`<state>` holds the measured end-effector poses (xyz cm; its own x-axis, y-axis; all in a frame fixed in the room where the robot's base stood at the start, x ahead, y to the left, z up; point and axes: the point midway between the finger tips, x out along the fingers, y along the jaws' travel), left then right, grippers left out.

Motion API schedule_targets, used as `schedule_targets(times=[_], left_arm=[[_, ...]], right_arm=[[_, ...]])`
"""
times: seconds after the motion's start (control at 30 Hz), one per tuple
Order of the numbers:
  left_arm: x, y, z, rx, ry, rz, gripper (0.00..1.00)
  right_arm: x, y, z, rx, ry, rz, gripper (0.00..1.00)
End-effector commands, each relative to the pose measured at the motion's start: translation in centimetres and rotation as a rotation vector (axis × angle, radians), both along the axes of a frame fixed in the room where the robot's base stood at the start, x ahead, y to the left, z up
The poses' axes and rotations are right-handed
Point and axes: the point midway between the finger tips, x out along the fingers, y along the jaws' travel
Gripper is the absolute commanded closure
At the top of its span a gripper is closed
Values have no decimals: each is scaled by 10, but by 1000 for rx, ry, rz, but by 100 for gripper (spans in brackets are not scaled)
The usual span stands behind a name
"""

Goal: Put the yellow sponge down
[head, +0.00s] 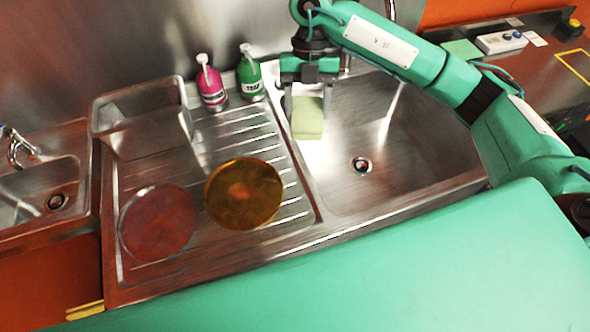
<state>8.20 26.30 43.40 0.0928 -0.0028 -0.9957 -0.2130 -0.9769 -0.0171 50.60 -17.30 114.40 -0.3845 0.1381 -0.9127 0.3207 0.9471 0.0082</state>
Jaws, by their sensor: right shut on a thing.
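The yellow sponge (307,119) is a pale yellow-green block in the head view. My right gripper (307,98) points down and is shut on it, with one finger at each side. The sponge hangs over the left edge of the large sink basin (420,150), close to the ribbed drainboard. I cannot tell whether it touches anything below. My left gripper is not in view.
A pink bottle (211,86) and a green bottle (249,76) stand behind the drainboard (205,140). A clear bin (140,108) is at its back left. An amber plate (244,193) and a reddish plate (157,223) lie in front. The basin around its drain (361,165) is clear.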

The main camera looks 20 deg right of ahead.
Motion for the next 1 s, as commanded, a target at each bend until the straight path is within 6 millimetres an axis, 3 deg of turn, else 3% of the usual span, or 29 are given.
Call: schedule_targets(times=[0.3,0.53,0.83,1.0], left_arm=[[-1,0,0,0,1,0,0],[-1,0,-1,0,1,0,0],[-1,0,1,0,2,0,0],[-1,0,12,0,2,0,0]], right_arm=[[-1,6,6,1,4,-623,60],[-1,11,10,3,7,-1010,60],[-1,13,8,0,11,-1209,60],[-2,13,-24,-5,16,-1216,60]])
